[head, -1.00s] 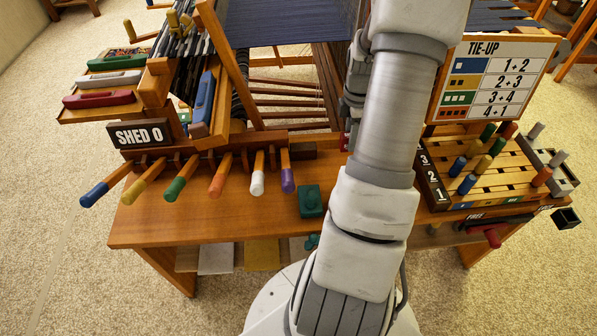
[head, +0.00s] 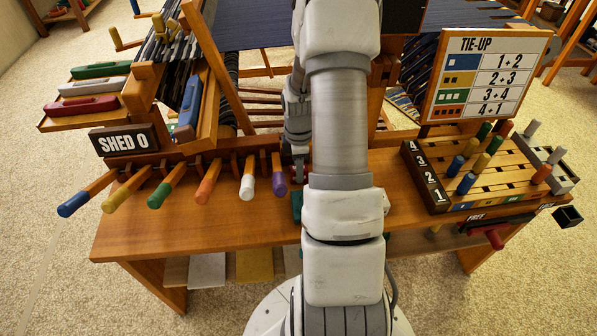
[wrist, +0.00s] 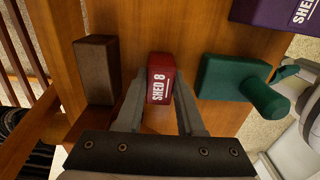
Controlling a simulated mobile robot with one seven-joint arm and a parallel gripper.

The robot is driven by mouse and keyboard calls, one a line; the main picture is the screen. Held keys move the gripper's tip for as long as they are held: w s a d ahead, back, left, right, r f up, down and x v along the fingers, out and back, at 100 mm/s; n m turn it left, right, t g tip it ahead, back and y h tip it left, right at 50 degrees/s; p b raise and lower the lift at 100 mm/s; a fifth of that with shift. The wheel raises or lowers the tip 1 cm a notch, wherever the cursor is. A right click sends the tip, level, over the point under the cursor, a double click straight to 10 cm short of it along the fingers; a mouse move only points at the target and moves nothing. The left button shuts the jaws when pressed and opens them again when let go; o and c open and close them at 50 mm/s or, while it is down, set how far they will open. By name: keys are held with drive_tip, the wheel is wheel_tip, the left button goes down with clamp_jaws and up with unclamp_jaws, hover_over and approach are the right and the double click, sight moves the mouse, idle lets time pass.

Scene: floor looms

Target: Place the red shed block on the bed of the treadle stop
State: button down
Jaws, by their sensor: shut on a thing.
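The red shed block (wrist: 161,68), lettered SHED 8, is between the two fingertips of my gripper (wrist: 160,92) in the wrist view. My gripper is shut on it, above the wooden bench top; the gap below cannot be judged. A green block with a round knob (wrist: 228,78) lies to the right, apart from it; I cannot tell whether this is the treadle stop. A brown block (wrist: 96,70) is close on the left. In the head view my gripper (head: 298,176) is low over the bench beside the green block (head: 297,206), and my arm hides much there.
A purple lettered block (wrist: 278,12) lies at the wrist view's top right. Coloured treadle handles (head: 160,193) stick out left of my gripper. The tie-up board (head: 487,178) with pegs stands right. Bare bench top (head: 240,220) lies in front of the handles.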

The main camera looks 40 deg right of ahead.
drive_tip(key=shift+f, duration=0.1)
drive_tip(key=c, duration=0.5)
unclamp_jaws()
drive_tip(key=shift+f, duration=0.1)
wheel_tip(320, 180, up, 12)
drive_tip(key=p, duration=0.3)
drive_tip(key=shift+p, duration=0.3)
drive_tip(key=shift+r, duration=0.2)
